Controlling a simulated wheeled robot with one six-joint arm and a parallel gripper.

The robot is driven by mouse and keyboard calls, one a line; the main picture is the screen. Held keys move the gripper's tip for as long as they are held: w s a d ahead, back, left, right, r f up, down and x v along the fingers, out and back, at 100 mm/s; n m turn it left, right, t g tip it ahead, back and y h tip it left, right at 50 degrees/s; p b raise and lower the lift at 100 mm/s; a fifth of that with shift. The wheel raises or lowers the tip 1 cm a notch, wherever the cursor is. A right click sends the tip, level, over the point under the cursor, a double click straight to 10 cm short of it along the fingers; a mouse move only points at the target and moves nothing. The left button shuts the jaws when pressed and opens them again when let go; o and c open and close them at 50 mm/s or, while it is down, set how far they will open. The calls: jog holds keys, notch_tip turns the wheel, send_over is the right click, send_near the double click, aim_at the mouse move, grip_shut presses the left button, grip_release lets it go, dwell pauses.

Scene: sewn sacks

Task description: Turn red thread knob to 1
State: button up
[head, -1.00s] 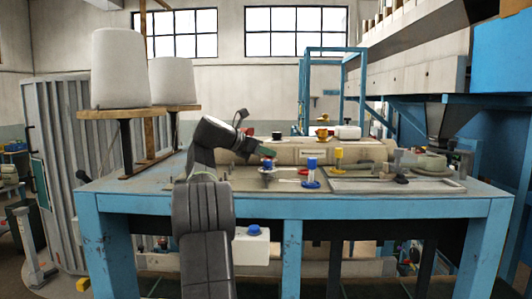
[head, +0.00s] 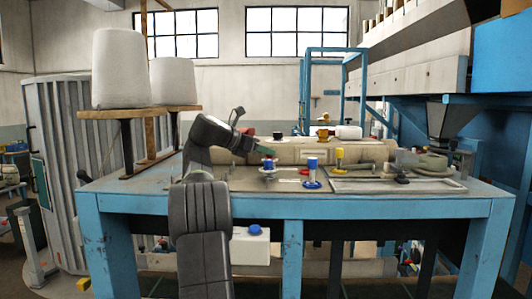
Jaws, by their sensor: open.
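A small red part (head: 249,132), which may be the red thread knob, shows just behind my wrist in the head view. It is small and partly hidden, so its setting and any number marks cannot be read. My gripper (head: 265,151) is open and reaches right over the back left of the blue bench (head: 400,208). Its greenish finger is just above a blue-topped knob (head: 268,163); I cannot tell whether they touch. Nothing shows held.
A blue-topped post (head: 312,164) and a yellow post (head: 339,157) stand to the right. A long beige roller housing (head: 370,150) lies behind. White thread cones (head: 119,70) stand on a wooden shelf at left. A grey framed tray (head: 395,187) lies at right.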

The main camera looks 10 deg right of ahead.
jog(key=v, duration=1.2)
jog(key=shift+a, duration=0.15)
jog(key=shift+s, duration=0.1)
